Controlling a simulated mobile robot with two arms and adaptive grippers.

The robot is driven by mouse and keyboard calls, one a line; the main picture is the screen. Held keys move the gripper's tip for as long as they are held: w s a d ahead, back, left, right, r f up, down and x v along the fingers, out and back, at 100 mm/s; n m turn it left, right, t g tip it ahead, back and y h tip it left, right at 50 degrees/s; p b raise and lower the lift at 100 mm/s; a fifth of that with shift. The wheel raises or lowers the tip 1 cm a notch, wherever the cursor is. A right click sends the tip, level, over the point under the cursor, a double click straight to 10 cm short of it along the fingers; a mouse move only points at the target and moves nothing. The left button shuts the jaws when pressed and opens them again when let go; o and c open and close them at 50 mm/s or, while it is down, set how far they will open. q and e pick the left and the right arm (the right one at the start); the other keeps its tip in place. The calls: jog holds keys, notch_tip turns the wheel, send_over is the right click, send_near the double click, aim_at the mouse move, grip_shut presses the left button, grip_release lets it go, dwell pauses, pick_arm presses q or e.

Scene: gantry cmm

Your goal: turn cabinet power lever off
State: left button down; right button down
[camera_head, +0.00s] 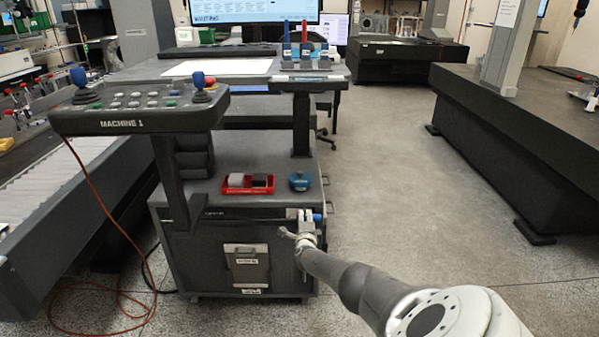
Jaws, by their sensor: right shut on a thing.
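The dark grey cabinet (205,270) stands below the machine console, with a lighter labelled panel (247,264) on its front. My right arm reaches in from the lower right. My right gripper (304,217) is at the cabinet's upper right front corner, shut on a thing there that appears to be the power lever. The gripper hides most of the lever, so its angle cannot be told. My left gripper is not in view.
A red tray (248,184) and a blue round object (299,181) sit on the cabinet's top. The console (140,110) with joysticks overhangs at left. An orange cable (146,275) hangs to the floor. Open floor (400,170) lies right, before a dark granite table (520,130).

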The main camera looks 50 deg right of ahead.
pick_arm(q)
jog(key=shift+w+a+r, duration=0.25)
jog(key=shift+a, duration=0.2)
pick_arm(e)
jog(key=shift+a+f+n, duration=0.15)
jog(key=shift+n, duration=0.15)
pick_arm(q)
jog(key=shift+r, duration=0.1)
pick_arm(e)
jog(key=c, duration=1.3)
grip_release()
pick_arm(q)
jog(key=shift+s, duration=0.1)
pick_arm(e)
jog(key=shift+v, duration=6)
